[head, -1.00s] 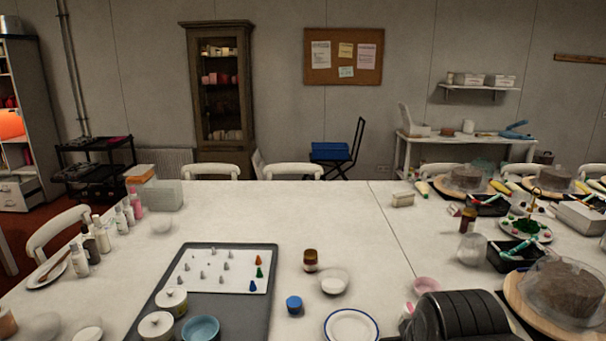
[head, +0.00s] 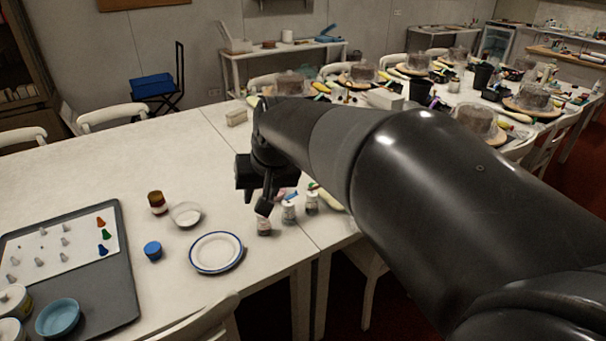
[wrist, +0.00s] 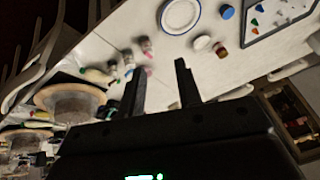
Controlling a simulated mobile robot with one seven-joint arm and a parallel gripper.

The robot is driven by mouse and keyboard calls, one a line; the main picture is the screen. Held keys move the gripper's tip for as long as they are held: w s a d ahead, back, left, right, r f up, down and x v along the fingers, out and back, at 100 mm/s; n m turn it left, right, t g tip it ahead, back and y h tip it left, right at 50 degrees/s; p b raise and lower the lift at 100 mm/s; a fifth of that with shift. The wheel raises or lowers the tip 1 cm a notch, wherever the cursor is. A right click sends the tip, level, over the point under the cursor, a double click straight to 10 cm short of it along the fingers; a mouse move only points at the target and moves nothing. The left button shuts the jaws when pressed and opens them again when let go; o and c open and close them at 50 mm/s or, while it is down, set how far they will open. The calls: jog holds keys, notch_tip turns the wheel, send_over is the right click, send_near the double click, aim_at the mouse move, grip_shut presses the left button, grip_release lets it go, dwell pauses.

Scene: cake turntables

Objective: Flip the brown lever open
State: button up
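I cannot make out a brown lever in any view. My gripper (head: 257,203) is above the white table, near small bottles at its edge. In the wrist view my gripper (wrist: 160,68) has its two dark fingers apart with nothing between them. A small brown jar (head: 157,203) stands on the table left of my gripper; it also shows in the wrist view (wrist: 220,50). My arm hides part of the table and what stands on it at the right.
A white plate with a blue rim (head: 216,252), a white bowl (head: 186,214) and a blue pot (head: 152,250) stand near my gripper. A grey tray (head: 126,262) lies at the left. Covered cakes (head: 480,120) crowd the right. The back left tabletop is clear.

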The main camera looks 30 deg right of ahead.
jog(key=w+d+f+m+g+h, duration=0.1)
jog(key=w+d+f+m, duration=0.3)
jog(key=w+d, duration=0.65)
jog(key=w+d+f+m+h, duration=0.1)
jog(key=w+d+f, duration=0.5)
jog(key=w+d, duration=0.4)
jog(key=w+d+f, duration=0.2)
jog(key=d+f, duration=0.2)
jog(key=f, duration=0.1)
jog(key=w+d+f+m+h, duration=0.1)
jog(key=w+d+f, duration=0.1)
jog(key=d+f, duration=0.3)
jog(key=w+d+f+g+h, duration=0.1)
jog(key=w+d+f, duration=0.2)
jog(key=d+f, duration=0.2)
notch_tip(320, 180, down, 2)
jog(key=shift+f, duration=0.1)
jog(key=shift+c, duration=0.2)
grip_shut()
